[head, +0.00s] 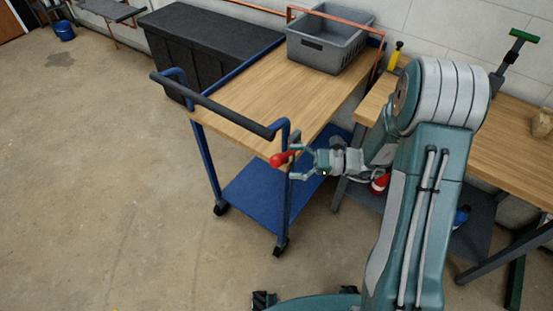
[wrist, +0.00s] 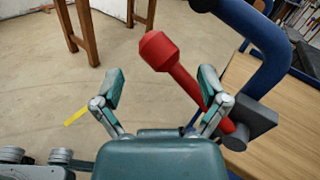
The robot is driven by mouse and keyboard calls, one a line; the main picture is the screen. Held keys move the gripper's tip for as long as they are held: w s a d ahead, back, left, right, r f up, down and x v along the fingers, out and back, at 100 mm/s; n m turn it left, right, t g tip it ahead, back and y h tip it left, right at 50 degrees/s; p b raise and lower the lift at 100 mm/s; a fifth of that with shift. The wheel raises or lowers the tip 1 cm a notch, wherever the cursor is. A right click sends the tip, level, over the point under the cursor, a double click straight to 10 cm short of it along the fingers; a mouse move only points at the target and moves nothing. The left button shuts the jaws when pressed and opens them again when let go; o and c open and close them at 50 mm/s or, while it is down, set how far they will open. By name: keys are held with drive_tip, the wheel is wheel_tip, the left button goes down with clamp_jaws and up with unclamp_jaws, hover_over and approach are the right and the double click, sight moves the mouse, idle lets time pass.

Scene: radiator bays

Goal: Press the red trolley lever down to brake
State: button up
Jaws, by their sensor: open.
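The red lever (head: 282,158) sticks out from the near corner post of the blue trolley (head: 242,118). In the wrist view the red lever (wrist: 172,66) has a thick knob at its upper left end and slants down right to a dark grey pivot block (wrist: 251,122) by the blue frame. My gripper (head: 304,161) is at the lever from the right in the head view. In the wrist view my gripper (wrist: 160,92) is open, fingers spread. The lever's shaft crosses close to the right finger; I cannot tell if they touch. The knob lies beyond the fingertips, between them.
A grey crate (head: 322,45) stands on the trolley's wooden top. A black chest (head: 195,42) is behind the trolley. A wooden workbench (head: 505,125) is at the right, with a red object (head: 380,183) below it.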

sight(277, 161)
drive_tip(key=shift+w+a, duration=0.15)
drive_tip(key=shift+a, duration=1.95)
clamp_jaws()
